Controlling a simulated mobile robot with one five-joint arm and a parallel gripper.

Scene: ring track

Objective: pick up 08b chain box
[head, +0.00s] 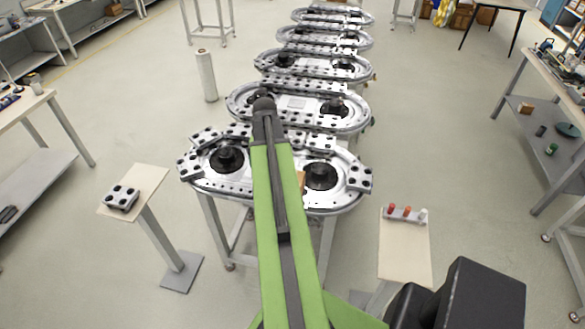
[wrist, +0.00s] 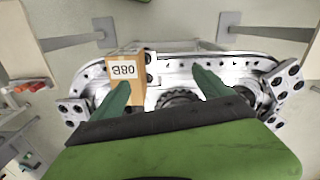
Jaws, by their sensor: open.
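The 08b chain box (wrist: 124,72) is a small brown cardboard box with a white label reading 08B. It sits at the edge of the nearest ring track (wrist: 175,68), left of centre in the wrist view. In the head view only a brown sliver of the box (head: 302,180) shows beside my green arm, on the nearest track (head: 335,199). My gripper (wrist: 161,76) is open, with its green fingers spread wide and nothing held. The left finger overlaps the lower part of the box in the picture; I cannot tell whether they touch. My arm hides the gripper in the head view.
More oval tracks (head: 300,65) stretch away behind the nearest one. A left stand (head: 150,180) holds a metal block (head: 121,197). A right stand (head: 405,255) carries small red and white pieces (head: 407,213). A white roll (head: 206,75) stands on the floor. Workbenches line both sides.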

